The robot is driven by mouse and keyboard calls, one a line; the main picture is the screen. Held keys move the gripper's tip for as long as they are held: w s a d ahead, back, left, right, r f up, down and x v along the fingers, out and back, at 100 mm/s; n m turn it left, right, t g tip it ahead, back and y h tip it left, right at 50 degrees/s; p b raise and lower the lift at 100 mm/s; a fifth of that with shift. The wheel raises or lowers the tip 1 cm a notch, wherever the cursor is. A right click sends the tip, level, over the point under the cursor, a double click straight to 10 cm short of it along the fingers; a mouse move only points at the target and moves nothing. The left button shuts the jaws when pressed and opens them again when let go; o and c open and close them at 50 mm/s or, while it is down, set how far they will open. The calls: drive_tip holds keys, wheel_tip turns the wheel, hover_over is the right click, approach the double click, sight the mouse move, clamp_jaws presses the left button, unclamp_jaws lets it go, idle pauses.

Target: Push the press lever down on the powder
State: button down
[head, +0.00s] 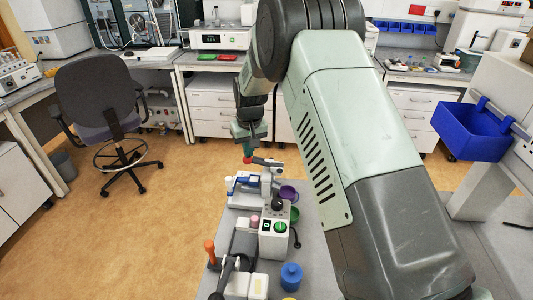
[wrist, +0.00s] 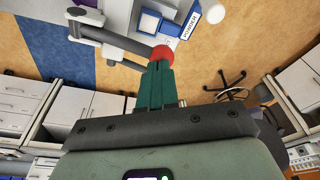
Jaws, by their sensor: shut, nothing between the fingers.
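The press (head: 268,180) stands at the far end of the grey bench. Its lever (head: 264,162) sticks out to the left and ends in a red knob (head: 247,160); the lever (wrist: 95,36) and red knob (wrist: 163,54) also show in the wrist view. My gripper (head: 247,149) is above the knob. In the wrist view my gripper (wrist: 157,66) has its green fingers shut and empty, with the tips overlapping the knob; I cannot tell whether they touch. A blue-and-white holder (wrist: 161,20) with a POWDER label (wrist: 190,22) lies beyond the knob. The powder itself is not visible.
A purple bowl (head: 288,193) sits right of the press. Nearer on the bench stand a device with a green button (head: 280,227), an orange-handled tool (head: 210,249) and a blue jar (head: 291,274). A white cylinder (head: 228,184) is left of the press. Open floor lies to the left.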

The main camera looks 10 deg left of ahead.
drive_tip(key=shift+f, duration=0.1)
drive_tip(key=shift+x, duration=0.8)
drive_tip(key=shift+s+f, duration=0.2)
drive_tip(key=shift+r, duration=0.15)
idle(0.8)
drive_tip(key=shift+w+v, duration=0.15)
drive_tip(key=shift+v, duration=0.6)
drive_tip(key=shift+w+v, duration=0.1)
drive_tip(key=shift+v, duration=0.6)
drive_tip(key=shift+r, duration=0.2)
drive_tip(key=shift+d+r, duration=0.25)
drive_tip(key=shift+r, duration=0.45)
drive_tip(key=shift+d+r, duration=0.3)
drive_tip(key=shift+r, duration=0.35)
